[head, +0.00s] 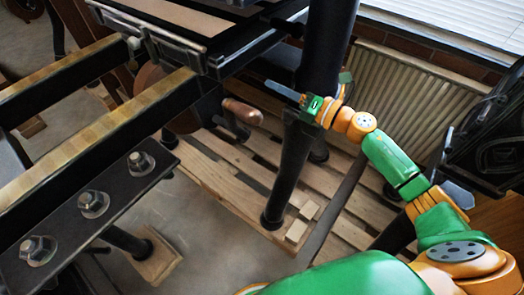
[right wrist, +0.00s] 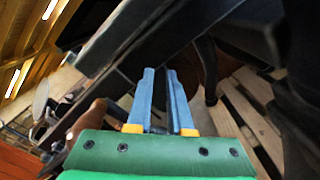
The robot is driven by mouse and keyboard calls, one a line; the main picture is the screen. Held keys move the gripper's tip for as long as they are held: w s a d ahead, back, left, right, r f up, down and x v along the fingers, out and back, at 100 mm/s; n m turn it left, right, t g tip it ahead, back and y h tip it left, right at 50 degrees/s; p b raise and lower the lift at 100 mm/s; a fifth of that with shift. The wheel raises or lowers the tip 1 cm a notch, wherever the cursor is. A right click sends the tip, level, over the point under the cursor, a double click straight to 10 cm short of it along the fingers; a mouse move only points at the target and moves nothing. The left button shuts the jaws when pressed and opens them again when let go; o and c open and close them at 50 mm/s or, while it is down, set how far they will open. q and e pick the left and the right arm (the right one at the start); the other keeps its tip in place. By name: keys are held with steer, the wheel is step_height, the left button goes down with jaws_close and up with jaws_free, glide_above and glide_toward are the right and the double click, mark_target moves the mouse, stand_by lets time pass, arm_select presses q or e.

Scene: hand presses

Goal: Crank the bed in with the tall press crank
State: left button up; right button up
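The tall press's crank has a brown wooden handle (head: 243,112) on a dark arm (head: 232,122), below the press bed (head: 165,45). My right gripper (head: 270,87) reaches in from the right, just above and right of the handle, beside a thick black leg. In the right wrist view its two blue fingers (right wrist: 160,75) are parallel with a gap between them and nothing held. There the wooden handle (right wrist: 88,120) lies left of the fingers, outside the gap, and looks apart from them. My left gripper is not in view.
Two long rails (head: 110,108) run left from the bed. A black foot plate (head: 90,205) with large bolts is at lower left. A wooden pallet (head: 230,180) lies under the press. A radiator (head: 405,95) and another dark machine (head: 490,140) stand at right.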

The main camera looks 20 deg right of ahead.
steer(key=o, duration=1.2)
steer(key=shift+c, duration=0.2)
steer(key=b+v, duration=0.1)
steer(key=v, duration=0.7)
